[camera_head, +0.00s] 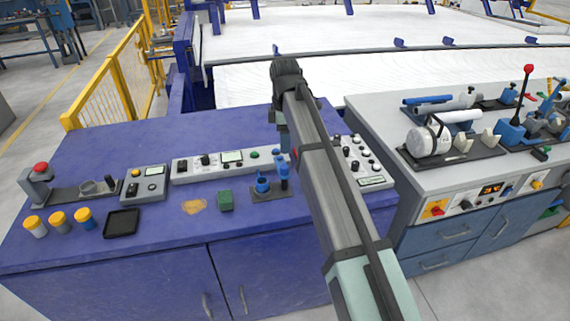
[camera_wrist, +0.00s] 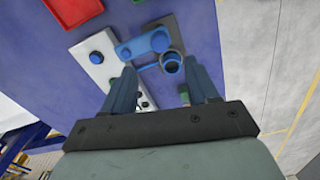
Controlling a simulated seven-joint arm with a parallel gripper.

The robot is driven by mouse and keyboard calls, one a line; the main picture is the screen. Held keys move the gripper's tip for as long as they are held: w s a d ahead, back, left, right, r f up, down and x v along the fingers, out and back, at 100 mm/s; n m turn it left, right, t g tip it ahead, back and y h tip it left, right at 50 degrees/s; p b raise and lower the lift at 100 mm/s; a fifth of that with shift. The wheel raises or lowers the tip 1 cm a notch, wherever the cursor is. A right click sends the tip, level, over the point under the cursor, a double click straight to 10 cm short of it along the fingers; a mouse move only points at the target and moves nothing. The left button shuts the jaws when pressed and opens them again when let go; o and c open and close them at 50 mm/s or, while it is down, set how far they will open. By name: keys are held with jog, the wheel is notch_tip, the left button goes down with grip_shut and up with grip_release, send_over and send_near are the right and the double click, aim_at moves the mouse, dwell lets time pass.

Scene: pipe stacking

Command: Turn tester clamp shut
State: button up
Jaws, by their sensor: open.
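The tester clamp appears to be the small blue fixture (camera_head: 263,186) on a dark base plate (camera_head: 270,196) on the purple bench. In the wrist view a blue bar with round ends (camera_wrist: 143,46) lies across the grey plate, beside an open blue ring or cup (camera_wrist: 171,62). My gripper (camera_wrist: 160,65) is open, with one blue finger on each side of the ring area. I cannot tell whether either finger touches the clamp. In the head view my arm hides much of the gripper and the area to the right of the fixture.
A green block (camera_head: 225,200) sits just left of the fixture. A white control panel (camera_head: 220,161) runs behind it. A red tray (camera_wrist: 75,10) shows in the wrist view. A grey bench (camera_head: 420,177) stands right.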

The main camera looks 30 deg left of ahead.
aim_at(285, 166)
notch_tip(285, 166, down, 10)
jog(key=shift+r, duration=0.1)
dwell(0.4)
jog(key=shift+c, duration=0.2)
grip_shut()
dwell(0.4)
